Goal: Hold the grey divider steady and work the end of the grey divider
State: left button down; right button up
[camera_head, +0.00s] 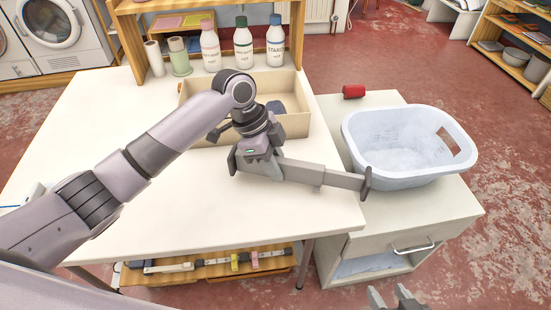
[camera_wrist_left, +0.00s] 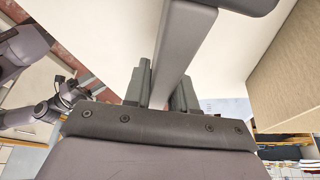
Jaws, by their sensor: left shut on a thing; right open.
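The grey divider (camera_head: 318,175) is a long flat bar with a wider dark crosspiece at its right end. My left gripper (camera_head: 256,164) is shut on it near its left end, above the white table. The bar points right, and its far end reaches past the table's right edge, in front of the blue basket. In the left wrist view the divider (camera_wrist_left: 182,45) runs up from between the fingers of my left gripper (camera_wrist_left: 163,92). My right gripper (camera_head: 396,298) is open and empty at the bottom edge, apart from the divider; only its fingertips show.
An open cardboard-coloured box (camera_head: 296,125) stands behind my left gripper with a dark blue item inside. Several bottles (camera_head: 243,45) line the back. A light blue basket (camera_head: 408,145) sits on the right cabinet, with a red object (camera_head: 354,91) behind it. The table's front left is clear.

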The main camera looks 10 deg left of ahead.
pick_arm(q)
jog(key=shift+f, duration=0.6)
jog(key=shift+f, duration=0.15)
jog(key=c, duration=1.1)
grip_release()
jog(key=shift+r+p, duration=0.3)
jog(key=shift+p, duration=0.3)
grip_shut()
